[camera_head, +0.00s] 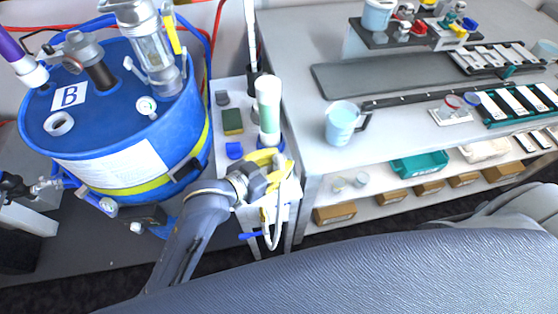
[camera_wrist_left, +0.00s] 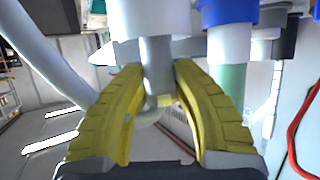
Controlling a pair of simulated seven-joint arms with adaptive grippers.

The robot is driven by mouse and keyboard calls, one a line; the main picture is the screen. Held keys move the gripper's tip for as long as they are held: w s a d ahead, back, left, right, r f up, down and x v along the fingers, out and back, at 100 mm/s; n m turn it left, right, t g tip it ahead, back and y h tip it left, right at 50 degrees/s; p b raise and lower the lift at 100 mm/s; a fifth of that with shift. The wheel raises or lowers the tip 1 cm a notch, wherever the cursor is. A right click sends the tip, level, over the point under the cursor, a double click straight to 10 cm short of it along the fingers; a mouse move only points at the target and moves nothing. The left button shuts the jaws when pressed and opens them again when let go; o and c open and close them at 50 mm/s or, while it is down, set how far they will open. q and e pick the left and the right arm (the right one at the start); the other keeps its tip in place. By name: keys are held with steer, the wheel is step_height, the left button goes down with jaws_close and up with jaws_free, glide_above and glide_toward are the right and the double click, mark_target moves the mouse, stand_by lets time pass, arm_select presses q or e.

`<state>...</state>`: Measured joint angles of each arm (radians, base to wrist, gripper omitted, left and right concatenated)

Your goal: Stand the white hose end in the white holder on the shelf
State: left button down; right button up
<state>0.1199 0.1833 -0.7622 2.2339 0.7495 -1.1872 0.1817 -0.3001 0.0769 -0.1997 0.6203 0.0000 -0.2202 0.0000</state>
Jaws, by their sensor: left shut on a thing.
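My left gripper (camera_head: 270,163) has yellow fingers and is at the front edge of the small white shelf (camera_head: 228,88). In the left wrist view its fingers (camera_wrist_left: 158,80) are shut around the grey, tube-like part of the white hose end (camera_wrist_left: 157,60). I cannot make out the white holder for certain; the gripper covers part of the shelf front. My right gripper is not in view.
A white and green cylinder (camera_head: 269,100) with a blue base stands close behind the gripper. A sponge (camera_head: 232,121) and a blue block (camera_head: 234,150) are on the shelf to its left. A blue drum (camera_head: 112,120) stands left, a grey bench with a cup (camera_head: 341,122) right.

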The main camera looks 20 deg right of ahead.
arm_select(q)
steer(key=shift+f, duration=0.5)
stand_by(1.2)
steer(key=c, duration=1.4)
jaws_free()
steer(key=shift+a, duration=0.1)
steer(key=v, duration=1.1)
steer(key=shift+f, duration=0.1)
